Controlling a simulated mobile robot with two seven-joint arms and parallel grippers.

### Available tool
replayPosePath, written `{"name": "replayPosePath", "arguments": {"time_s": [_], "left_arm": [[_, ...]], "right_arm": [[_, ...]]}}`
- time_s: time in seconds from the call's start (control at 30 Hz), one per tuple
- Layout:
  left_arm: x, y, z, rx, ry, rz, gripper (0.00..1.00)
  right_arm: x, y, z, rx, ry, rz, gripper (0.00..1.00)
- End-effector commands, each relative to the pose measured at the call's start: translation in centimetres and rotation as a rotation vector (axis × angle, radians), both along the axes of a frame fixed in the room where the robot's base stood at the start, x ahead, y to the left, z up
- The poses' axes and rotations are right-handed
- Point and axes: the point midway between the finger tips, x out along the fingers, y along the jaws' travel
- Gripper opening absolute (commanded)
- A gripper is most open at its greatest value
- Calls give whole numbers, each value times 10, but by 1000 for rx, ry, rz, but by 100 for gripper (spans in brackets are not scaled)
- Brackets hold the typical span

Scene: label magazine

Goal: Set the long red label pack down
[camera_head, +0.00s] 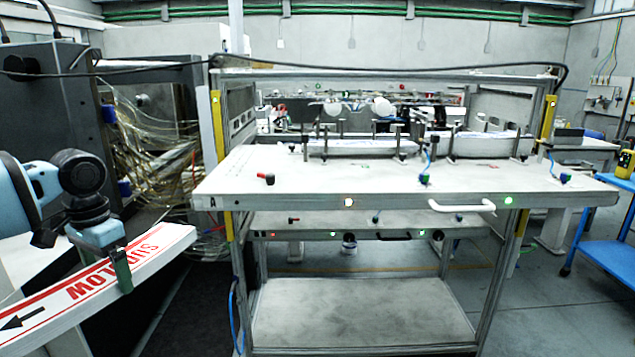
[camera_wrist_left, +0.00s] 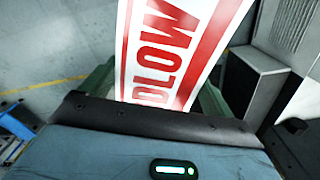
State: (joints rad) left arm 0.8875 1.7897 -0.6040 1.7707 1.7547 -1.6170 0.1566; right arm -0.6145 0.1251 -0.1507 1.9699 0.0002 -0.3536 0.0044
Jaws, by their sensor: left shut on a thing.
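The long label pack (camera_head: 165,248) is white with red stripes, red lettering and a black arrow. It slants across the lower left of the head view, and its near end runs out of the frame. My left gripper (camera_head: 118,268) is shut on it near the middle of the visible length, with a green finger over its near side. In the left wrist view the pack (camera_wrist_left: 178,50) stands out between the green fingers of the left gripper (camera_wrist_left: 155,100). The underside of the pack is hidden. My right gripper is in no view.
A workbench with a white top (camera_head: 330,183) stands ahead, with clamps and long white packs (camera_head: 362,147) along its back. Its front top area is mostly bare. A lower shelf (camera_head: 360,310) is empty. A dark machine cabinet with hoses (camera_head: 150,110) is at left, a blue cart (camera_head: 605,250) at right.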

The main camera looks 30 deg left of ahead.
Motion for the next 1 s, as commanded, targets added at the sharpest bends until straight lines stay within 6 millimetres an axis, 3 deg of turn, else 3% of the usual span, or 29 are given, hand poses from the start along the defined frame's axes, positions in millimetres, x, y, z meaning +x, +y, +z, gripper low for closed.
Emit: {"name": "replayPosePath", "arguments": {"time_s": [0.83, 1.0], "left_arm": [[2, -13, -26, 6, 2, 33, 45], [5, -26, -44, -2, -2, 47, 45]], "right_arm": [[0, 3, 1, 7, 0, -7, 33], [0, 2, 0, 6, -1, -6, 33]]}}
